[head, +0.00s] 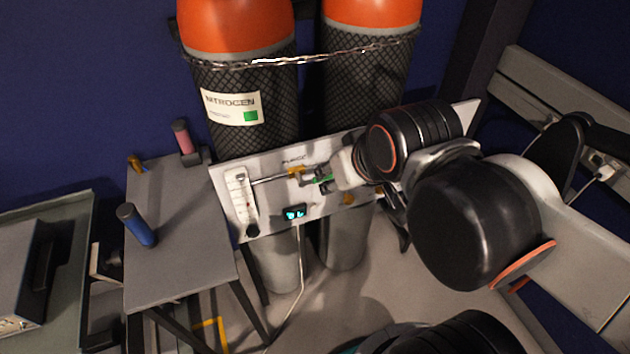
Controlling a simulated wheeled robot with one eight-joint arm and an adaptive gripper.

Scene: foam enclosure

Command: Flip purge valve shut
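A pale panel (272,222) in front of two gas cylinders carries a label that seems to read "PURGE". Just below the label is a small yellow-orange valve part (296,171) on a thin metal pipe. My gripper (314,179) reaches in from the right, with its fingertips close beside the yellow part. A small green part (325,186) shows at the fingers. The fingers are small and overlap the valve, so I cannot tell whether they touch it or how far apart they are. The valve's exact position is partly hidden by my gripper.
A flow meter (239,196) and a small lit display (294,213) are on the panel. The netted nitrogen cylinder (245,75) stands behind, with a chain across. A grey table (185,220) with a blue-handled object (136,225) stands left. A rail (560,92) is at right.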

